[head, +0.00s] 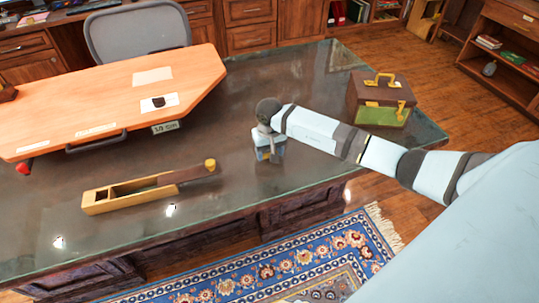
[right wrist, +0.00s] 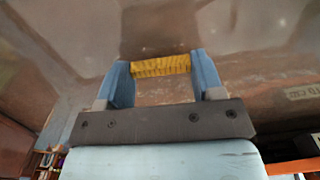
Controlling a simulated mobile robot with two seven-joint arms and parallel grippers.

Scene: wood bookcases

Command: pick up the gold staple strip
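The gold staple strip (right wrist: 160,66) shows in the right wrist view as a short ridged yellow bar. It spans the space between the two blue fingers of my right gripper (right wrist: 163,78), with its ends against their inner faces near the tips. In the head view, my right gripper (head: 270,154) points down at the dark glossy desk top, right of centre. The strip cannot be made out there. I cannot tell whether it touches the desk. My left gripper is not in view.
On the desk (head: 240,215), a long wooden box (head: 130,193) with a dark sliding part lies left of my right gripper. A brown case (head: 380,98) with gold handles stands to its right. An orange wooden board (head: 110,95) covers the back left. Desk around the gripper is clear.

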